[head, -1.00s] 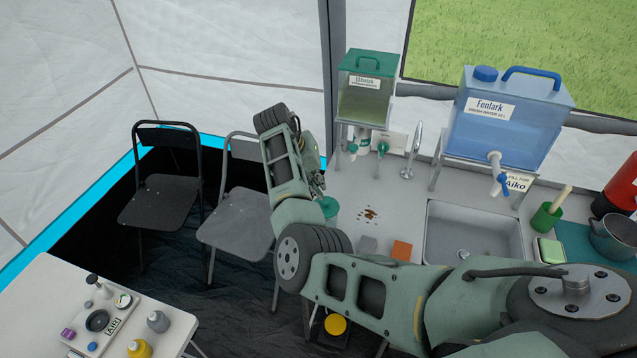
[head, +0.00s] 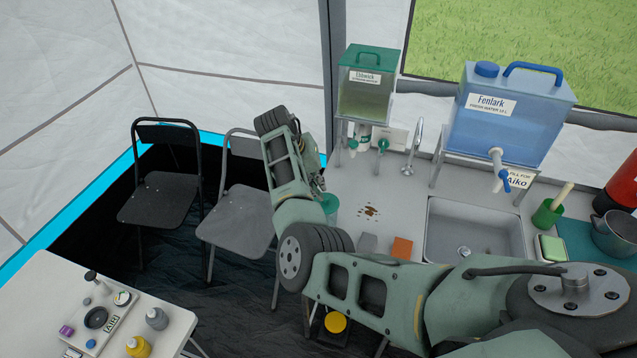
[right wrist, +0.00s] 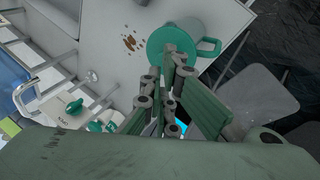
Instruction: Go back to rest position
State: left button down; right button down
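My right gripper (head: 317,188) shows in the head view at the left end of the counter. In the right wrist view its fingers (right wrist: 172,85) overlap the near edge of a teal mug (right wrist: 172,42) with a side handle. The mug, partly hidden by my gripper, also shows in the head view (head: 331,203). I cannot tell whether the fingers touch it or how far apart they are. My left gripper is out of view.
The counter (head: 400,200) has brown spots, a sponge (head: 402,248) and a sink (head: 470,225). A green tank (head: 366,98) and a blue tank (head: 510,120) stand behind. Two folding chairs, a black one (head: 165,195) and a grey one (head: 235,215), stand left. A white table (head: 40,285) is front left.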

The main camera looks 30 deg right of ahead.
jog(key=shift+f+b, duration=0.8)
jog(key=shift+f, duration=0.8)
jog(key=shift+r, duration=0.1)
jog(key=shift+r+p, duration=1.4)
jog(key=shift+p, duration=0.05)
jog(key=shift+r+p, duration=0.45)
jog(key=shift+r, duration=1.65)
